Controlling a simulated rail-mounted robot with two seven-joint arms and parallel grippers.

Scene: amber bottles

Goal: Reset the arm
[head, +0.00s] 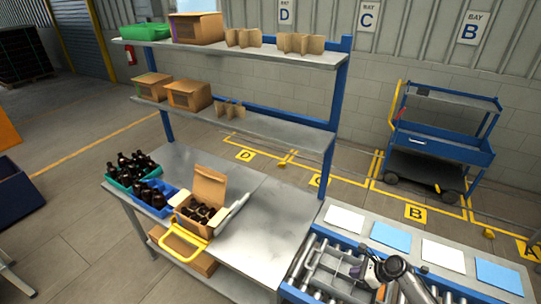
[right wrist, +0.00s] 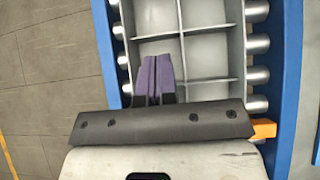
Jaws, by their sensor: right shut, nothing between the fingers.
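My right gripper (head: 369,272) is over the roller conveyor at the bottom right of the head view. In the right wrist view its purple fingers (right wrist: 157,80) are together with nothing between them. They are above a grey divided crate (right wrist: 188,36) whose visible compartments look empty. The crate (head: 318,267) lies on the conveyor. Dark amber bottles stand in a green bin (head: 117,181), a blue bin (head: 150,209) and an open cardboard box (head: 209,186) on the steel bench. My left gripper is not in view.
The steel bench (head: 262,222) has bare room right of the box. A yellow handle-like frame (head: 183,244) is at its front edge. Shelves (head: 290,52) with cartons rise behind. White and blue pads (head: 390,236) line the conveyor's far side. A blue cart (head: 440,140) stands behind.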

